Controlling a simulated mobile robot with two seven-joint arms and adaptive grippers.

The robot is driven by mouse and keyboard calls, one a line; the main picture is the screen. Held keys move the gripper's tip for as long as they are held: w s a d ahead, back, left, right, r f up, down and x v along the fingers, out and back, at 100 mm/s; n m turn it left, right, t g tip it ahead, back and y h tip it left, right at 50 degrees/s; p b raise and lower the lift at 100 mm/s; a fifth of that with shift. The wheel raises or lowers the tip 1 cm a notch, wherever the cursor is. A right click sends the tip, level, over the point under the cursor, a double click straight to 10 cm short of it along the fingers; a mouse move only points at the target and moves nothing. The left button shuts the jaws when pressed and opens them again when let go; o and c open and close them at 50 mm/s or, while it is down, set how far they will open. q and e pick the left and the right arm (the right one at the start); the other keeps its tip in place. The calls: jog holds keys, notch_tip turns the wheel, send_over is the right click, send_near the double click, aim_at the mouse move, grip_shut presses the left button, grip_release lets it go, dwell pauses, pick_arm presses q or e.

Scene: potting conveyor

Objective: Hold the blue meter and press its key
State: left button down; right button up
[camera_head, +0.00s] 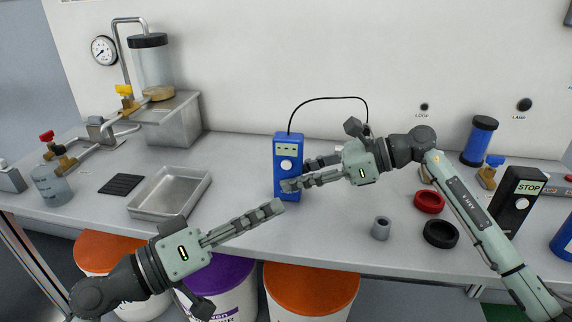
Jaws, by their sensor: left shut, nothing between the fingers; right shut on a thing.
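The blue meter (287,151) stands upright on the grey bench near the middle of the head view. It has a small display at the top and a round white key (286,165) on its front. A black cable runs from its top. My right gripper (288,178) is shut on the meter, its fingers reaching in from the right at the lower part of the body. My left gripper (277,207) is shut and empty, in front of and below the meter, with its fingertips close to the meter's lower edge in the picture. The key is not covered.
A metal tray (139,208) and black pad (121,185) lie left. A grey cylinder (381,228), red ring (429,201) and black ring (440,234) sit right, near a black STOP box (515,201). Lidded buckets (311,287) stand below the bench's front edge.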

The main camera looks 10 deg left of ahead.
pick_arm(q)
jog(key=shift+w, duration=0.1)
jog(key=shift+w, duration=4.35)
jog(key=shift+w, duration=0.1)
jog(key=shift+w, duration=0.3)
jog(key=shift+w, duration=0.35)
jog(key=shift+s, duration=0.8)
jog(key=shift+s, duration=2.5)
